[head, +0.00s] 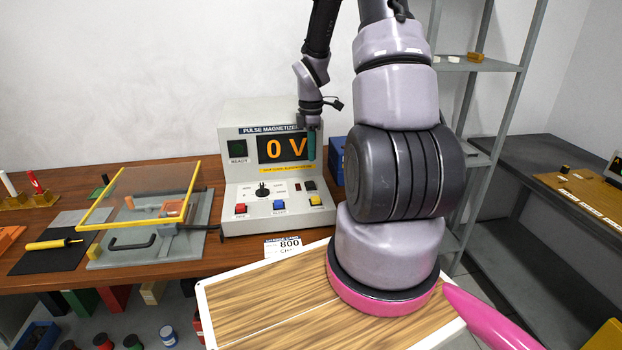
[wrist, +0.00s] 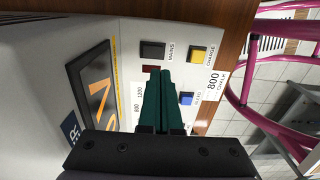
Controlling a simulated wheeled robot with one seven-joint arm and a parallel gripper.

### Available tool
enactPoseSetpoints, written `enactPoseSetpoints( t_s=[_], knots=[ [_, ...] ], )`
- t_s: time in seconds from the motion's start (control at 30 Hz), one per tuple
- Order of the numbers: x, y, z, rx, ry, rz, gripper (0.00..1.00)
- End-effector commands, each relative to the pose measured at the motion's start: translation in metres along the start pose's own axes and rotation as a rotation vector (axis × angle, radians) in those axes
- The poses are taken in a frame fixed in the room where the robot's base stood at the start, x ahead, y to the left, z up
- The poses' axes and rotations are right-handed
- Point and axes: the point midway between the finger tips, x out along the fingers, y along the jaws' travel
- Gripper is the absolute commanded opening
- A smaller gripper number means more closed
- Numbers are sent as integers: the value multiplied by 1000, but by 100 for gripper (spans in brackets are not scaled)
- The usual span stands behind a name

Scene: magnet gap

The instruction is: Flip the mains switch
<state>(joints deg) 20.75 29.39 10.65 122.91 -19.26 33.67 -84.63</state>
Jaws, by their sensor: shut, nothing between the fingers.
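The mains switch (wrist: 153,50) is a dark rocker labelled MAINS on the front panel of the grey pulse magnetizer (wrist: 128,40). A small dark red lamp (wrist: 149,69) sits beside it. In the head view the magnetizer (head: 232,118) stands on the bench, its display (head: 283,148) reads 0 V, and the switch (head: 310,186) is at the panel's right. My gripper (wrist: 160,73) is shut and empty, with green fingers pointing towards the panel. Its tips appear just short of the lamp and switch in the wrist view. In the head view my gripper (head: 311,155) covers the display's right end.
The yellow CHARGE button (wrist: 199,55) and blue BLEED button (wrist: 186,98) lie close to the switch. A red button (head: 240,208) and a dial (head: 263,191) are further left. A yellow-framed clear guard (head: 140,193) stands left of the magnetizer. A blue box (head: 338,160) is behind right.

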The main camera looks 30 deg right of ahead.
Motion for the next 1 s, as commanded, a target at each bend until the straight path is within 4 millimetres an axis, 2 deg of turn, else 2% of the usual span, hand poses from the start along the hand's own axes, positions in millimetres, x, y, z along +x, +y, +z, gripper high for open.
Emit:
enactPoseSetpoints(
  t_s=[0.03, 0.2, 0.4, 0.6, 1.0],
  knots=[
    [13, -2, -1, -1, 0, -6, 0],
    [49, -2, 0, -1, -1, -5, 0],
    [79, -1, 0, 0, -1, -3, 0],
    [91, 0, 0, 0, 0, 0, 0],
    [96, -2, 0, 0, 0, -1, 0]
  ],
)
